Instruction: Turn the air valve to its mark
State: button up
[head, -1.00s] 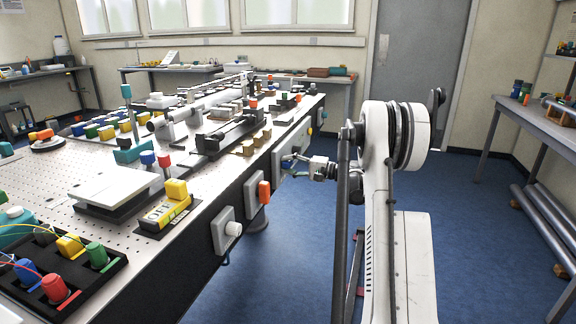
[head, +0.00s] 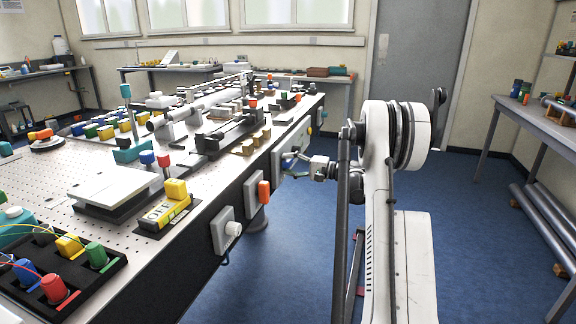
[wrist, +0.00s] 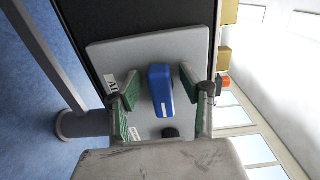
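The air valve's blue handle (wrist: 161,84) stands out from a grey panel plate (wrist: 110,55) in the wrist view. It has a small pale mark on its side. My gripper (wrist: 160,88) is open, with one green-padded finger on each side of the handle and gaps between pads and handle. In the head view my gripper (head: 288,168) is at the panel plate (head: 286,147) on the table's side; the handle is too small there to tell apart. A label on the plate is partly hidden by the left finger, and I cannot make out the target mark.
A plate with a white knob (head: 232,229) and one with an orange switch (head: 264,192) sit nearer on the same table side. A small dark round part (wrist: 170,132) lies below the handle. The floor beside the table is clear.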

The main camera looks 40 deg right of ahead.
jog(key=v, duration=1.2)
jog(key=shift+w+a, duration=0.1)
